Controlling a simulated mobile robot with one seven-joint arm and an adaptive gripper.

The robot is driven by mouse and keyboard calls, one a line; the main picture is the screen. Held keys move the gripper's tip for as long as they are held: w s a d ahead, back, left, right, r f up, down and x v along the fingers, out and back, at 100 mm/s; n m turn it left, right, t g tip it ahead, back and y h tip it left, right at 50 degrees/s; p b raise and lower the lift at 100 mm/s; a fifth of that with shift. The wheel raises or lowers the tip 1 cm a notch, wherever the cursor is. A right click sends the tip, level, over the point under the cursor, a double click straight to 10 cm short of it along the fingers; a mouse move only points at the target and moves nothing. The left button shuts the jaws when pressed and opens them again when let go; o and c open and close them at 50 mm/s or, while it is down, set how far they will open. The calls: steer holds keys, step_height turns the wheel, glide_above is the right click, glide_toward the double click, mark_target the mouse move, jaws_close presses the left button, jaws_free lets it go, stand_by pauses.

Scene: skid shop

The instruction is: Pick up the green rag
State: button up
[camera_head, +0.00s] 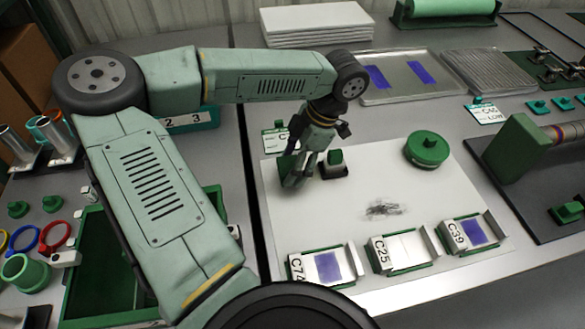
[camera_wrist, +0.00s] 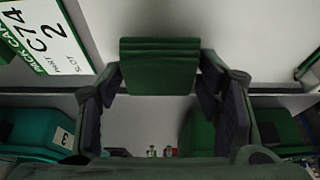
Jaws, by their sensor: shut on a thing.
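The green rag (camera_wrist: 158,66) shows in the wrist view as a folded, ribbed green piece between my two fingertips. My gripper (camera_wrist: 160,80) is shut on it, with a finger at each side. In the head view my gripper (camera_head: 303,172) points down over the left part of a white sheet (camera_head: 375,180). A dark green piece (camera_head: 288,166) shows at the fingertips there, partly hidden by the fingers. I cannot tell whether the rag touches the surface below.
A small green block on a dark base (camera_head: 335,160) stands close right of my gripper. A round green container (camera_head: 426,149) is farther right. Trays marked C74 (camera_head: 328,268), C25 (camera_head: 400,250) and C39 (camera_head: 472,232) line the front. A card (camera_wrist: 45,38) lies at left in the wrist view.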

steer(key=shift+s+d+r+b, duration=0.1)
steer(key=shift+s+r+b, duration=0.4)
steer(key=shift+r, duration=0.3)
steer(key=s+d+b, duration=0.1)
steer(key=s, duration=0.4)
steer(key=s+d+r+b, duration=0.1)
steer(key=s, duration=0.3)
steer(key=s+b, duration=0.1)
steer(key=s, duration=0.4)
steer(key=shift+s+d+r, duration=0.3)
steer(key=shift+s+d, duration=0.05)
steer(key=shift+d, duration=0.05)
